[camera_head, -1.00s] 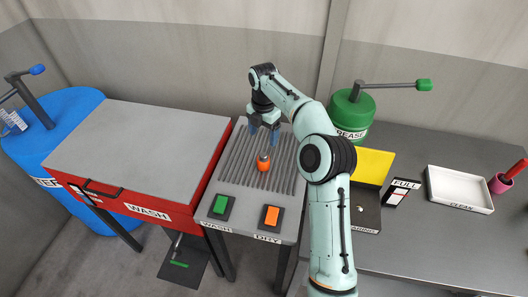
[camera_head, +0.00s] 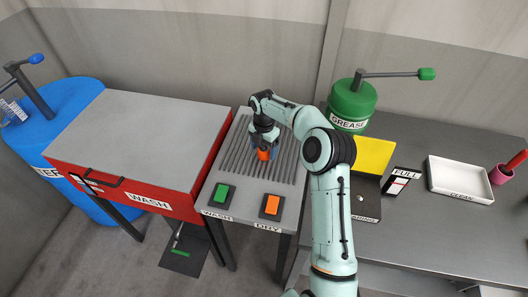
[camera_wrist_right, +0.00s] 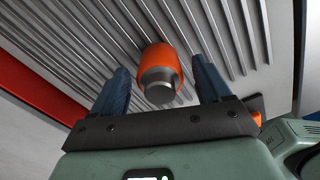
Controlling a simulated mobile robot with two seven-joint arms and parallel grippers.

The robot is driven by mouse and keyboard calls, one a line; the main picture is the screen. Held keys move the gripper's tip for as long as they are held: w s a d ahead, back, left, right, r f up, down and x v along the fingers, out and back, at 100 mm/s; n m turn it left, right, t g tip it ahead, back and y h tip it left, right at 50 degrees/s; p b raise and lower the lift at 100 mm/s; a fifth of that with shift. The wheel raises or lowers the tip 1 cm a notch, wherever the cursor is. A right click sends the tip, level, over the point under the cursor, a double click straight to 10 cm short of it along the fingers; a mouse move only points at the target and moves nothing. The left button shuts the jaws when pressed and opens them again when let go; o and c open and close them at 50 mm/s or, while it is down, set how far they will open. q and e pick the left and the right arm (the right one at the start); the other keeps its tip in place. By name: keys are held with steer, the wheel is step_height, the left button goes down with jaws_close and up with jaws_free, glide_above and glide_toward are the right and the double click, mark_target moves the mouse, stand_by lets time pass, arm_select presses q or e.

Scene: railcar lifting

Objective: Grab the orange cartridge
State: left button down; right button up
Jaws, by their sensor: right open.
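The orange cartridge (camera_head: 263,154) stands on the grey ribbed rack (camera_head: 237,160), partly hidden by my right gripper in the head view. In the right wrist view the cartridge (camera_wrist_right: 160,72) shows its orange body and grey metal end, lying between the two blue fingers with a gap on each side. My right gripper (camera_head: 264,146) is open around the cartridge, and its fingers also show in the right wrist view (camera_wrist_right: 160,88). My left gripper is not in view.
Green (camera_head: 222,194) and orange (camera_head: 271,205) buttons sit in front of the rack. The red wash box (camera_head: 150,150) stands left of it. A green grease drum (camera_head: 352,104), a yellow panel (camera_head: 374,158) and a white tray (camera_head: 459,180) stand on the right bench.

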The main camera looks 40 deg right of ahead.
steer(key=shift+f, duration=0.45)
steer(key=c, duration=1.1)
steer(key=shift+r, duration=0.1)
